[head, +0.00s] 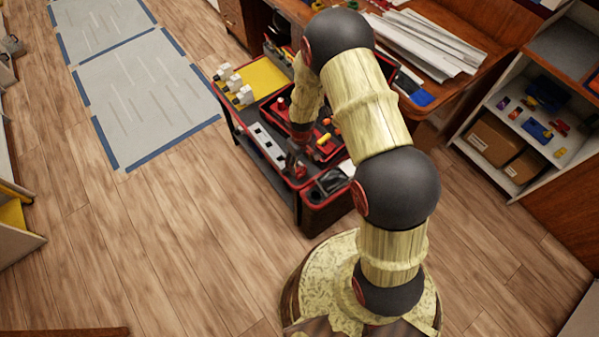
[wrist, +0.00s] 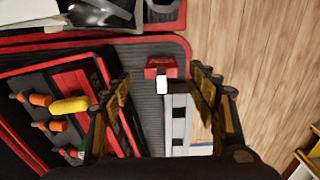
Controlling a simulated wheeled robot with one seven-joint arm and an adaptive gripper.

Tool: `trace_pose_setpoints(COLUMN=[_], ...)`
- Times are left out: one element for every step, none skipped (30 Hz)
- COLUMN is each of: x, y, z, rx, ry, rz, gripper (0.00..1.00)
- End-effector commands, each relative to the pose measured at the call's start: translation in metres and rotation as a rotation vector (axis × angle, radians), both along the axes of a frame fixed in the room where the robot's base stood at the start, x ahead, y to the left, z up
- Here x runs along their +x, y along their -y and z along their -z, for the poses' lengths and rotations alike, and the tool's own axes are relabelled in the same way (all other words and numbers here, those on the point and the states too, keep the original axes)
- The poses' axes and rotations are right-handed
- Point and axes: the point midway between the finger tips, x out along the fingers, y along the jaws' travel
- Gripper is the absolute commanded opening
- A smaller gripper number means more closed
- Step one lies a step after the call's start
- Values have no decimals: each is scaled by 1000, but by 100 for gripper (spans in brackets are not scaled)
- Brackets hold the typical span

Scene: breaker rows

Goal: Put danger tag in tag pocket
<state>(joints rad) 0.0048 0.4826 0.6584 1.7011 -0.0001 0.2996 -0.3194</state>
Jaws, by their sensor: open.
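My gripper (wrist: 160,77) is open, with its two fingers spread apart in the wrist view. A small red piece with a white patch (wrist: 158,69) lies on the grey cart top beyond and between the fingertips. It may be the danger tag, but I cannot be sure. Nothing shows held between the fingers. I cannot pick out the tag pocket for certain in either view.
A pale strip with dark squares (head: 267,145) lies on the red-edged cart (head: 239,122); it also shows in the wrist view (wrist: 179,122). A red tray holds orange-handled items and a yellow one (wrist: 69,106). A wooden bench stands behind.

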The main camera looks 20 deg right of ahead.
Motion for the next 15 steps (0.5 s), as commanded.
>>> trace_pose_setpoints(x=[1, 1, 0, 0, 0, 0, 1, 1, 1, 1, 1, 1, 2, 2, 2], y=[0, -1, -1, -1, -2, -2, -3, -3, -3, -3, -3, -3, -3, -3, -3], z=[4, 6, 10, 13, 18, 24, 29, 33, 39, 43, 46, 49, 51, 52, 52], rx=[0, 0, 0, 0, 0, 0, 0, 0, 0, 0, -1, 0, 0, 0, -1], ry=[1, 0, 0, -1, -2, -2, -1, -1, -2, -2, -2, -1, 0, 0, 1], rz=[0, 0, 0, 0, 0, 0, 0, 0, 1, 1, 1, 1, 1, 1, 1], gripper=[59, 59, 59, 59, 59, 59, 59, 59, 59, 59, 59, 59, 59, 59, 59])
